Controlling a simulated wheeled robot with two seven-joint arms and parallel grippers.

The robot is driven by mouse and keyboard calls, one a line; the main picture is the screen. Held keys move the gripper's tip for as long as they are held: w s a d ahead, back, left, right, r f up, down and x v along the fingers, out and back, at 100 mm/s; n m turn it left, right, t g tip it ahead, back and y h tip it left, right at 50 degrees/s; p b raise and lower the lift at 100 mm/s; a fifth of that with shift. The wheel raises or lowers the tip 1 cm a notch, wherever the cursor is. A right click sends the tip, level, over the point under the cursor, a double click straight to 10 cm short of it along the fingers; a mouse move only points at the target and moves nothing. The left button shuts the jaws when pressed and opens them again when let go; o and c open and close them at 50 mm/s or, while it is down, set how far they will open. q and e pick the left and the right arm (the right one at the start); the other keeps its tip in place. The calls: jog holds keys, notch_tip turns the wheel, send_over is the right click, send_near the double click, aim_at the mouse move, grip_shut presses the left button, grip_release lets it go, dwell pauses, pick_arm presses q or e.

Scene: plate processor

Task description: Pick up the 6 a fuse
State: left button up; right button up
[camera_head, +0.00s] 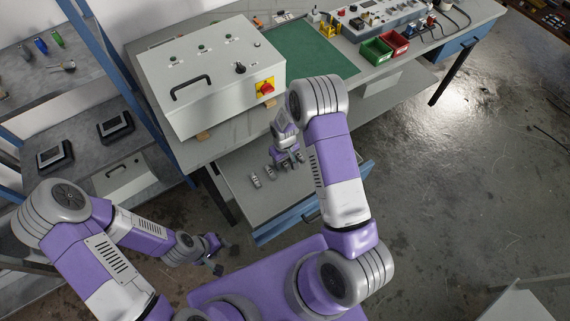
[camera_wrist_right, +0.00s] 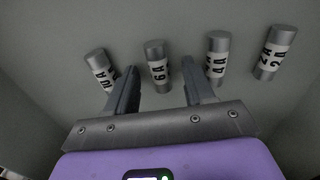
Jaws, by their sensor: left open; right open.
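Four-label fuses lie in a row on a grey drawer floor in the right wrist view: the 10 A fuse (camera_wrist_right: 98,70), the 6 A fuse (camera_wrist_right: 158,67), the 4 A fuse (camera_wrist_right: 217,55) and the 2 A fuse (camera_wrist_right: 275,52). Each is silver with a white label. My right gripper (camera_wrist_right: 159,76) is open, its fingers on either side of the 6 A fuse; I cannot tell whether they touch it. In the head view my right gripper (camera_head: 287,160) is over the drawer, and the labels are too small to read. My left gripper (camera_head: 218,258) is open, empty and low at the left.
The open drawer (camera_head: 240,192) sits below the workbench (camera_head: 205,152). A control box (camera_head: 215,85) with a red switch, a green mat (camera_head: 310,58), a green bin (camera_head: 376,50) and a red bin (camera_head: 395,42) stand on the bench. Shelves are at the left. The right floor is mostly clear.

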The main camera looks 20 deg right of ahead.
jog(key=shift+c, duration=0.3)
grip_shut()
